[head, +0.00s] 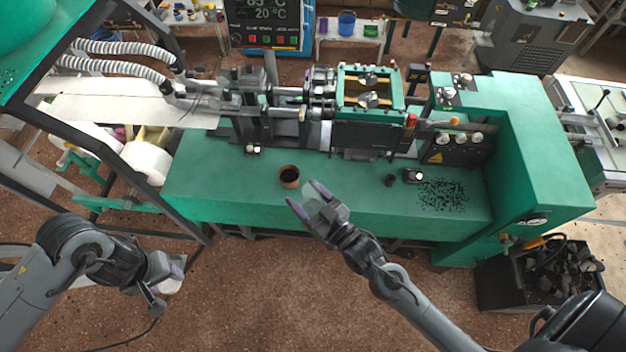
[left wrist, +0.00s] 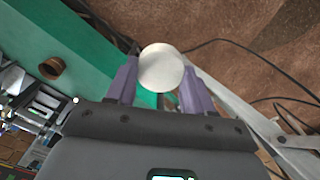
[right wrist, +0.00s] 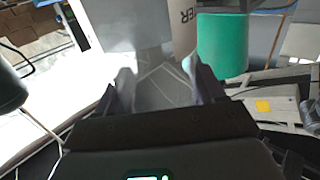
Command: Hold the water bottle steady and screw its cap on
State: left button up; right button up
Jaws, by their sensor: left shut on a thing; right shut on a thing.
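My left gripper (head: 163,284) is at the lower left of the head view, in front of the machine. It is shut on a white round thing (left wrist: 160,67), seen end-on between the fingers in the left wrist view. I cannot tell whether that is the bottle or its cap. My right gripper (head: 307,197) is over the machine's front edge, its fingers pointing up and left. In the right wrist view a blurred, grey, see-through shape (right wrist: 162,92) fills the space between its fingers; its outline is unclear. The two grippers are well apart.
The green machine bed (head: 230,192) runs along the front, with a small brown cup (head: 289,177) on it. A dark crate (head: 520,290) stands on the floor at right. Floor between my arms is clear.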

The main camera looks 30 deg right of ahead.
jog(key=a+r+n+g+y, duration=0.3)
jog(key=a+r+n+y, duration=0.2)
jog(key=a, duration=0.6)
notch_tip(320, 180, up, 3)
jog(key=w+y, duration=0.1)
jog(key=y, duration=0.2)
jog(key=shift+a+n+g, duration=0.25)
jog(key=shift+n+g, duration=0.15)
jog(key=shift+f, duration=0.15)
pick_arm(q)
jog(key=d+r+m, duration=2.5)
jog(key=d+m, duration=0.2)
jog(key=m, duration=0.4)
jog(key=shift+d+r+m, duration=0.25)
jog(key=shift+d+m, duration=0.05)
jog(key=shift+s+f, duration=0.1)
jog(key=shift+f, duration=1.95)
